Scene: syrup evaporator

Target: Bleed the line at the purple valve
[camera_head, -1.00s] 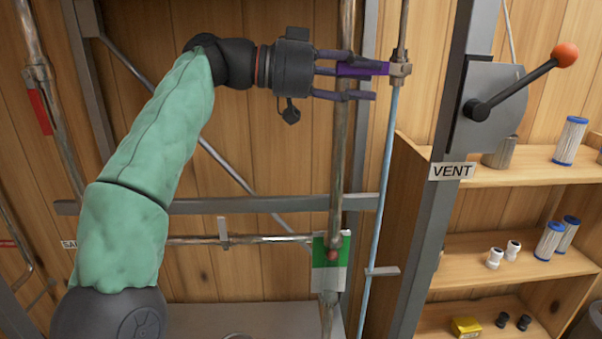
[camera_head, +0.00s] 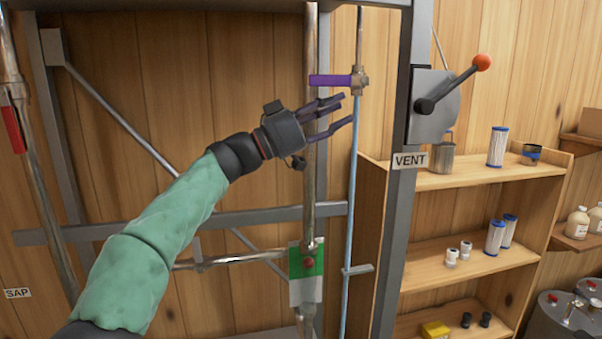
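The purple valve handle (camera_head: 331,81) lies level, pointing left from a brass valve body (camera_head: 360,82) on a thin vertical line (camera_head: 352,190) that is pale blue below the valve. My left gripper (camera_head: 347,112) is open and empty, with its fingers spread. It is below the purple handle and apart from it, in front of the steel pipe, pointing right and slightly up. My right gripper is not in view.
A grey post with a VENT label (camera_head: 410,161) and a red-knobbed lever (camera_head: 450,84) stands right of the line. Shelves (camera_head: 465,181) hold filters and fittings. A green-and-white plate (camera_head: 306,275) sits on the pipe below. A red handle (camera_head: 13,129) is at far left.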

